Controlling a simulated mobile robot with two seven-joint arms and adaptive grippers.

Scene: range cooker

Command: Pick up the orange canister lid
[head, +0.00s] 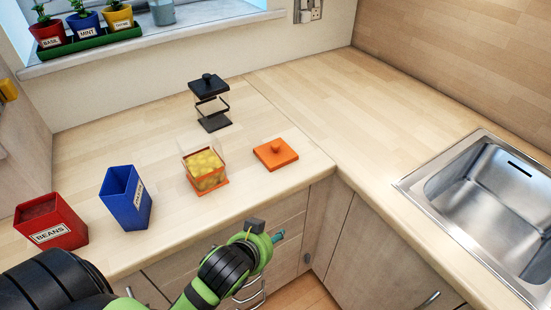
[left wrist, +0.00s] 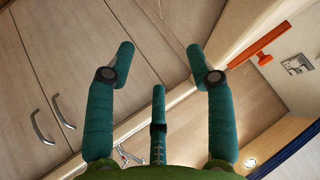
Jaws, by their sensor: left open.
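The orange canister lid (head: 275,153) is a flat square with a knob on top. It lies on the counter to the right of a clear canister with an orange base (head: 207,170) and yellow contents. In the left wrist view an orange bar with a small knob, which looks like the lid seen edge-on (left wrist: 258,45), is to the right of the fingers. My left gripper (head: 268,236) is in front of the counter's front edge, below and apart from the lid. Its teal fingers (left wrist: 160,55) are spread with nothing between them. My right gripper is not in view.
A red beans canister (head: 50,222) and a blue canister (head: 126,197) stand open at the left. A clear canister with a black lid (head: 209,86) stands behind. A steel sink (head: 490,195) is at the right. The counter around the lid is clear.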

